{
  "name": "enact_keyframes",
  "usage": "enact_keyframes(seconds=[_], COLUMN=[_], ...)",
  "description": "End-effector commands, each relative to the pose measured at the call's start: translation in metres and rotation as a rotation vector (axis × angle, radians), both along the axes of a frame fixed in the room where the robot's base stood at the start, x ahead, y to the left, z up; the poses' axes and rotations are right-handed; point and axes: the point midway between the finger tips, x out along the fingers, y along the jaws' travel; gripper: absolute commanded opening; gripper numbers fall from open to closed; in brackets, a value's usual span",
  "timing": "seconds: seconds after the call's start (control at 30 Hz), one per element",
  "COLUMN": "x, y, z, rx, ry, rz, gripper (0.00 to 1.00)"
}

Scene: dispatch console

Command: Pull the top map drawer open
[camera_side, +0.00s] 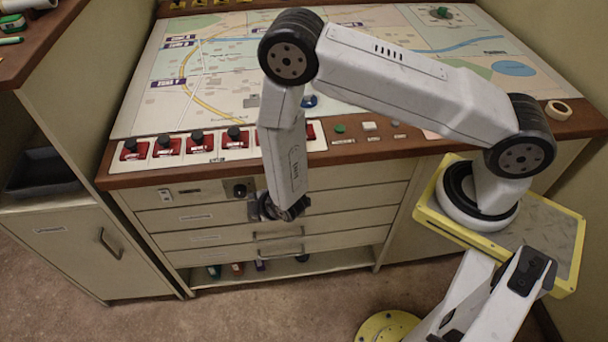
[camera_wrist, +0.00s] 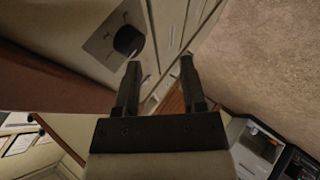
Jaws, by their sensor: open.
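The map drawers are cream fronts stacked under the console. The top map drawer (camera_side: 215,215) looks shut, with a label plate on its left part. Its handle is hidden behind my gripper (camera_side: 280,210) in the side view. My gripper hangs in front of this drawer, fingers apart. In the wrist view, my gripper (camera_wrist: 158,66) shows two dark open fingers near the pale drawer fronts (camera_wrist: 176,22). I cannot make out a handle between them. The handles of the lower drawers (camera_side: 278,235) show just below my gripper in the side view.
A black knob (camera_side: 240,189) sits just above left of my gripper; it is large in the wrist view (camera_wrist: 128,40). The brown console edge (camera_side: 345,153) overhangs the drawers. An open shelf with several binders lies below. The carpet (camera_side: 270,310) in front is clear.

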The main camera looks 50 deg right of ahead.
Motion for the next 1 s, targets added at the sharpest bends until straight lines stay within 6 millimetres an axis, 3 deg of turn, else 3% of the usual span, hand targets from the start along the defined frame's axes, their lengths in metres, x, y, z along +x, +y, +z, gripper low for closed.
enact_keyframes(seconds=[0.2, 0.6, 1.0], x=[-0.007, -0.035, -0.071], y=[0.001, -0.014, -0.036], z=[-0.040, -0.097, -0.125], rx=[-0.106, -0.301, -0.452], ry=[-0.098, -0.309, -0.475], rz=[0.011, -0.040, -0.098], gripper=[0.53, 0.53, 0.53])
